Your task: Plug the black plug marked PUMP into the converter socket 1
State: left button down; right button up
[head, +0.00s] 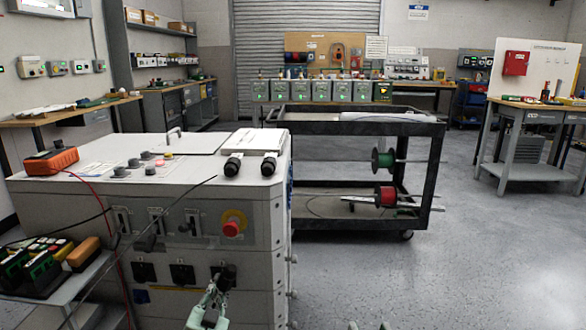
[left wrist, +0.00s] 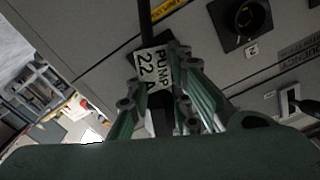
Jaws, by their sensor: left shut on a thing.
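My left gripper (head: 210,302) is in front of the right-hand of three black sockets on the grey converter's (head: 262,205) front. It is shut on the black plug; its white tag (left wrist: 153,68) reads PUMP 22 A in the left wrist view, where the gripper (left wrist: 172,90) also shows. The fingers hide much of the plug, and I cannot tell whether it touches the socket (head: 229,272). The other sockets are the middle one (head: 182,274) and the left one (head: 144,272). Two tips of my right gripper (head: 368,326) show apart at the bottom edge.
A red emergency knob (head: 232,228) sticks out above the sockets. Cables hang on the converter's left. A side shelf (head: 95,272) holds coloured devices. A black cart (head: 350,127) with cable reels stands behind; the floor at right is clear.

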pick_arm(q)
jog(key=m, duration=0.3)
jog(key=c, duration=1.5)
grip_release()
jog(key=shift+c, duration=0.4)
jog(key=shift+c, duration=1.1)
